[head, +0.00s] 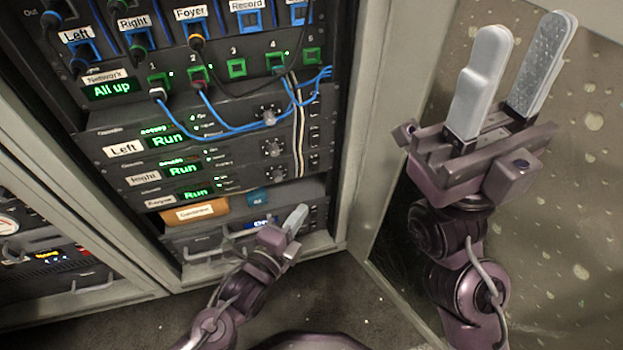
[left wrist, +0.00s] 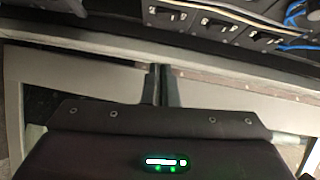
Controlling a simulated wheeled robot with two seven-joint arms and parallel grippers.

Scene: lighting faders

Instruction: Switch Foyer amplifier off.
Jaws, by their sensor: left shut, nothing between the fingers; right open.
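The Foyer amplifier (head: 230,187) is the lowest of three stacked black units in the rack; its green display reads "Run". A "Foyer" label (head: 160,202) is at its left end. Small dark rocker switches (head: 314,135) line the right ends of the units. They also show in the left wrist view (left wrist: 215,25), but I cannot tell their positions. My left gripper (head: 300,212) is shut and empty, low in front of the rack's right side; its fingers (left wrist: 158,70) point toward the switches, apart from them. My right gripper (head: 528,45) is open and empty at the right.
Above are a patch panel with blue cables (head: 235,128) and a "Network" display (head: 110,88) reading "All up". A pale rack post (head: 365,130) stands right of the units.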

